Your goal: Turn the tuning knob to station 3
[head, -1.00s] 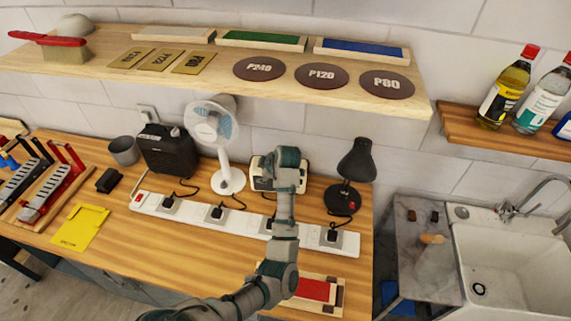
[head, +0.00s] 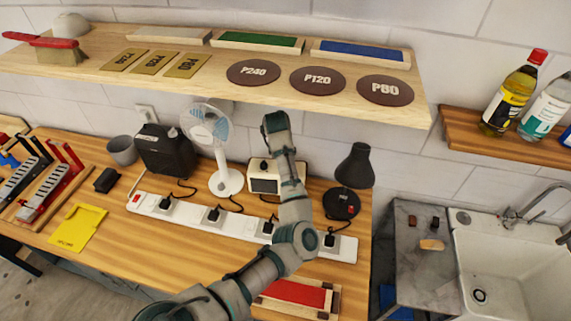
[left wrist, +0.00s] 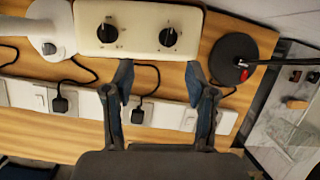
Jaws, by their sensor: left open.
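The cream radio (head: 258,184) stands at the back of the bench, between the fan and the black lamp. My left arm hides its right part in the head view. In the left wrist view the radio (left wrist: 137,30) fills the top middle, with two black knobs, a left one (left wrist: 107,33) and a right one (left wrist: 168,37). Small marks ring the knobs, but I cannot read the stations or which knob tunes. My left gripper (left wrist: 160,76) is open and empty, its two fingertips apart just below the radio's image and touching neither knob. My right gripper is not in view.
A white power strip (head: 186,212) with several plugs and cords runs in front of the radio. The fan (head: 226,182) stands left of it and the lamp (head: 354,168) right. A wooden shelf (head: 213,90) with sanding discs hangs above.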

